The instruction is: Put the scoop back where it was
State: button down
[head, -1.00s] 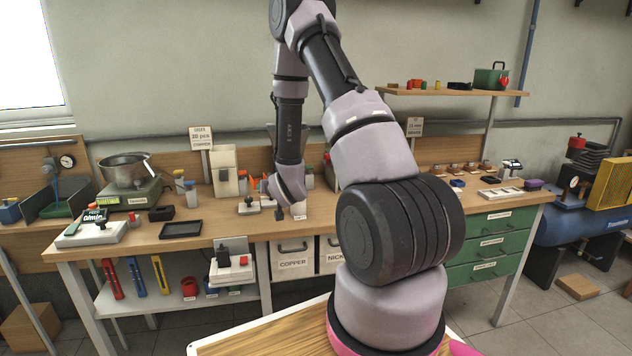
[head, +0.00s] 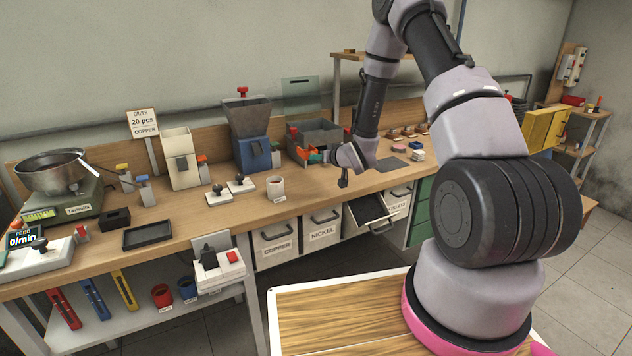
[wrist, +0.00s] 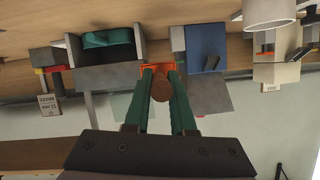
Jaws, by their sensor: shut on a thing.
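My gripper (head: 322,156) is at the bench's back, low in front of a grey open bin (head: 322,132) and right of the blue hopper machine (head: 252,145). In the wrist view my two green fingers (wrist: 160,74) are shut on a small orange piece with a round brown end (wrist: 161,88), which looks like the scoop. Its far part is hidden by the fingers. The wrist view, upside down, shows the grey bin (wrist: 108,75) beside the fingers, with a teal thing (wrist: 107,38) in it. I cannot tell whether the scoop touches the bin.
A white mug (head: 276,188) and two small white-based units (head: 241,184) stand left of my gripper. An open drawer (head: 370,208) juts out below it. A scale with a metal bowl (head: 50,172) is at the far left. The bench front between is partly clear.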

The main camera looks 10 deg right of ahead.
send_over(319, 189)
notch_tip(319, 189, down, 5)
jog(key=shift+d+f, duration=0.1)
jog(key=shift+f, duration=2.2)
jog(key=c, duration=0.8)
grip_release()
jog(key=shift+f, duration=0.15)
jog(key=shift+o, duration=0.2)
